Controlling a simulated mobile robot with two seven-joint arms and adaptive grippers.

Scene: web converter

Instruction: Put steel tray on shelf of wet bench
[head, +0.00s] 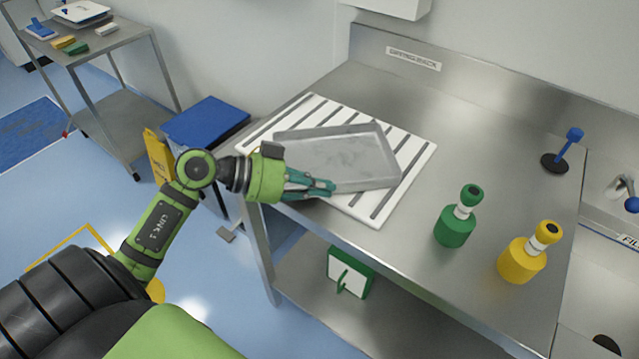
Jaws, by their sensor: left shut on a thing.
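The steel tray (340,158) is a shallow grey rectangular tray over the white slatted rack (420,153) on the steel bench top. It looks slightly tilted, and I cannot tell whether it touches the rack. My left gripper (325,188) is shut on the tray's near left edge. The wet bench (480,130) has a steel top with a raised back panel. Its lower shelf (395,320) shows under the top, partly hidden by the front edge. My right gripper is not in view.
Green (455,229) and yellow (521,263) bottles stand on the bench's right side, with a blue-handled tool (563,150) behind. A green-and-white box (349,273) sits on the lower shelf. A blue-lidded bin (207,121) stands left of the bench. A steel cart (125,105) is farther left.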

